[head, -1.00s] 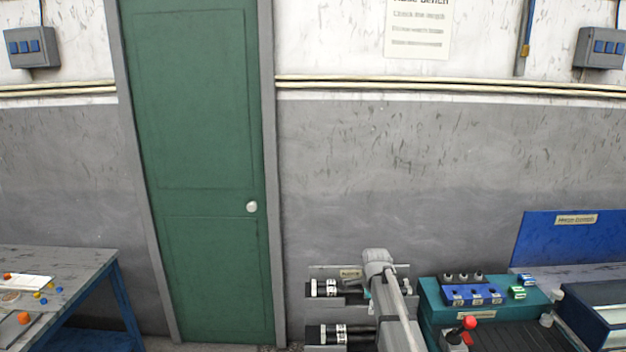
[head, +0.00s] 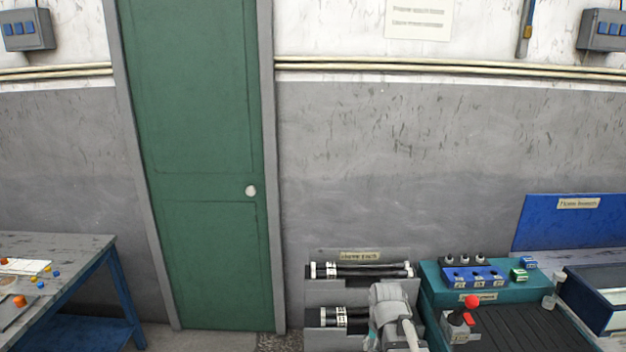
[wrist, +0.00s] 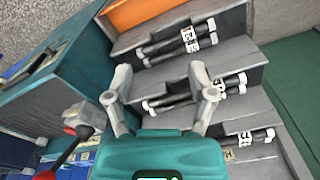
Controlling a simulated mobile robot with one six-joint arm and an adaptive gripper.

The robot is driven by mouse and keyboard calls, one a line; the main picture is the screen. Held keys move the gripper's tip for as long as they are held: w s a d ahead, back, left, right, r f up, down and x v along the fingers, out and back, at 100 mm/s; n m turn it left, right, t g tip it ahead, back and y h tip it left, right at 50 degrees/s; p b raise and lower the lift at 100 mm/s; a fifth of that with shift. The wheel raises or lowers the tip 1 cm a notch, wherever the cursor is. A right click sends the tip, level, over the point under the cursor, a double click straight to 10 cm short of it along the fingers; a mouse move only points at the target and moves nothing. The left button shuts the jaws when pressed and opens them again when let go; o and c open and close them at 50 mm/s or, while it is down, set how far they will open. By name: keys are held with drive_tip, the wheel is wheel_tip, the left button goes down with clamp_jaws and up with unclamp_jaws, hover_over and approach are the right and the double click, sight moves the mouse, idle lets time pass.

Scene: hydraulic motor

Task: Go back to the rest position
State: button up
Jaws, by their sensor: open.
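My gripper (wrist: 160,98) shows in the wrist view with its two grey fingers spread apart and nothing between them. It is in front of the stepped grey rack (wrist: 272,68), whose shelves hold black hoses (wrist: 185,42) with white end bands and labels. In the head view my arm rises at the bottom, in front of the rack (head: 318,292), and covers part of its lower shelf. The gripper's fingertips are not clear in that view. More hoses (head: 362,270) lie on the upper shelf.
Right of the rack stands a teal bench (head: 432,292) with a blue block (head: 474,277), a red-knobbed lever (head: 471,302) and a dark ribbed surface. A wooden table (head: 60,250) with small parts is at the left. A green door (head: 195,180) is in the wall between.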

drive_tip(key=s+f+n+b, duration=0.1)
drive_tip(key=s+n, duration=0.3)
drive_tip(key=s, duration=0.2)
drive_tip(key=shift+s+f+g, duration=0.3)
drive_tip(key=shift+s, duration=0.1)
